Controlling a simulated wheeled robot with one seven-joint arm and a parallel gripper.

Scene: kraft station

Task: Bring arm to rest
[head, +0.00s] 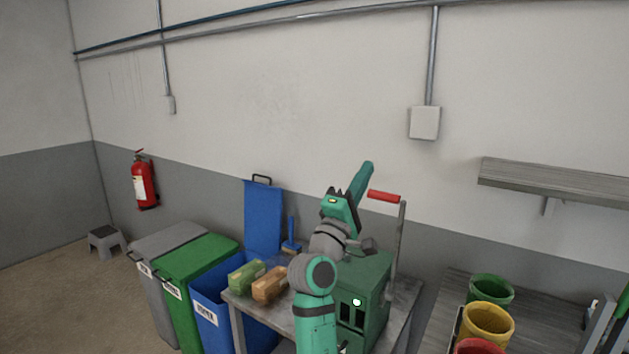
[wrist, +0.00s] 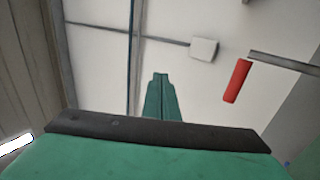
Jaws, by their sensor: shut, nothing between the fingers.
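My arm is raised over the workbench (head: 405,300). My gripper (head: 367,166) points up in front of the wall in the head view. It also shows in the wrist view (wrist: 160,76), with its teal fingers together and nothing between them. The red handle (head: 384,196) of the green machine's crank is just right of my gripper in the head view, and it is at the right in the wrist view (wrist: 237,80). The green machine (head: 372,285) stands on the bench, partly hidden behind my arm.
A green block (head: 246,277) and a brown block (head: 269,284) lie on the bench's left side. Grey, green and blue bins (head: 210,290) stand to its left. Coloured buckets (head: 490,288) stand at the right, below a wall shelf (head: 560,180).

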